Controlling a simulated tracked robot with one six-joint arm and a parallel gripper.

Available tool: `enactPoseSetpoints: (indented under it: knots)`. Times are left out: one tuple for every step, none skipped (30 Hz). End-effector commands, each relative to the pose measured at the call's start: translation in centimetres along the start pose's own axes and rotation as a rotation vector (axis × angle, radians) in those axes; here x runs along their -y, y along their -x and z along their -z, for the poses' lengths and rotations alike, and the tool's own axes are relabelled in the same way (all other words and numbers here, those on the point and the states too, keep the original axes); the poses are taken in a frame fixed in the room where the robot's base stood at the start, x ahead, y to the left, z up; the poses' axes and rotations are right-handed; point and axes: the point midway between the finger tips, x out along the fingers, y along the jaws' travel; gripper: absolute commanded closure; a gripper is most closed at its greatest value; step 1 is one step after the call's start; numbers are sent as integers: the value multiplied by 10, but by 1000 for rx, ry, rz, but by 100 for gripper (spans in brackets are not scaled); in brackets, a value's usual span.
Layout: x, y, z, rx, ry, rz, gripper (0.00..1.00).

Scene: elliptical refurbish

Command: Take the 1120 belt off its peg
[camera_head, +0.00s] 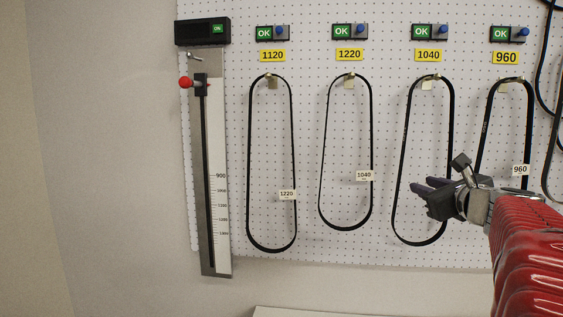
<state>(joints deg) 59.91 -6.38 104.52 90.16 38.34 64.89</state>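A black belt loop (248,165) hangs on the peg (268,76) under the yellow 1120 sign (272,56). The white tag (287,195) at this belt reads 1220. The belt (323,160) under the 1220 sign (349,55) has a tag reading 1040 (364,175). The belt (404,140) under the 1040 sign (429,55) shows no readable tag. I see no tag reading 1120. My gripper (422,189) points left in front of the 1040-sign belt's lower right, well right of the 1120 peg. I cannot tell whether it is open, and no belt visibly hangs from it.
A measuring gauge (223,235) with a red knob (185,82) stands left of the pegs. The 960-sign belt (487,115) hangs behind my arm, its tag (521,170) reading 960. Each sign has a green OK box above it. More black loops hang at the right edge.

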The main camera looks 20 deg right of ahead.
Motion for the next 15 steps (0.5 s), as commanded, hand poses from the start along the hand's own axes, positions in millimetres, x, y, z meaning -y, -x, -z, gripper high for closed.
enactPoseSetpoints:
  knots:
    - [30,4,8,9,-73,52,74]
    - [44,6,10,18,-114,77,74]
    - [61,10,12,30,-161,108,74]
    - [72,12,15,38,-194,128,74]
    - [82,15,16,46,-221,145,74]
    - [92,18,18,55,-251,164,74]
    - [98,19,19,61,-268,175,74]
    - [103,20,20,66,-281,182,74]
    - [107,21,20,70,-294,189,74]
    - [108,22,20,73,-300,192,74]
    - [109,22,21,74,-304,193,74]
    - [109,22,20,75,-305,193,74]
    - [109,21,20,75,-305,192,74]
    - [108,21,20,75,-304,191,74]
    - [108,21,20,75,-303,190,74]
